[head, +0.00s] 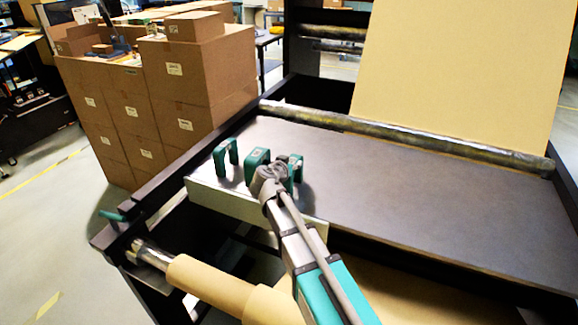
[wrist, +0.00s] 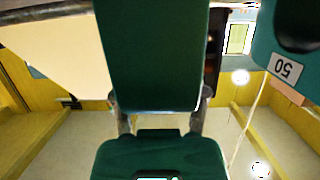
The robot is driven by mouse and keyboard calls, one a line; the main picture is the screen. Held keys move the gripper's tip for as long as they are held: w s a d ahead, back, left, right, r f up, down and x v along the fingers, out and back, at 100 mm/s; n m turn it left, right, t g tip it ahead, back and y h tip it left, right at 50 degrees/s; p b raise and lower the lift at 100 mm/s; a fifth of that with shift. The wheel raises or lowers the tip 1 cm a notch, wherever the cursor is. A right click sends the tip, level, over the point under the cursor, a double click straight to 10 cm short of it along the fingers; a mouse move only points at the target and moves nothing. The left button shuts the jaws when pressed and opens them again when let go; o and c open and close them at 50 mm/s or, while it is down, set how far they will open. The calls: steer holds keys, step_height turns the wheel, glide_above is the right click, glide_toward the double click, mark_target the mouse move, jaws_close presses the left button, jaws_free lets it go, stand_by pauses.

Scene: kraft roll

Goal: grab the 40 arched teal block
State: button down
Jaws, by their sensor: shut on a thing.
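Several teal arched blocks stand in a row on a pale silver ledge (head: 207,197) in the head view. One is the left arch (head: 226,158), upright and apart from my gripper. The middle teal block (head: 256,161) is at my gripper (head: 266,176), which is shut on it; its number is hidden. Another teal arch (head: 297,172) shows just right of my gripper, partly covered by it. In the wrist view, large teal surfaces fill the middle. A teal block marked 50 (wrist: 288,68) is at the upper right, its label upside down, beside the grip and apart from it.
A dark flat table (head: 420,205) extends right of the blocks and is clear. A metal roller (head: 410,140) crosses its far side, with a kraft paper sheet (head: 460,70) rising behind. A kraft roll (head: 220,288) lies below the ledge. Stacked cartons (head: 190,75) stand at the left.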

steer(key=shift+r, duration=0.15)
step_height(320, 180, up, 2)
steer(key=shift+r+p, duration=0.1)
steer(key=shift+p, duration=1.05)
steer(key=s+d+r+p, duration=0.6)
steer(key=s+r+p, duration=0.4)
steer(key=s, duration=0.2)
steer(key=shift+s+r+p, duration=0.2)
steer(key=shift+s+p, duration=0.1)
steer(key=shift+s, duration=0.05)
steer(key=shift+f, duration=0.1)
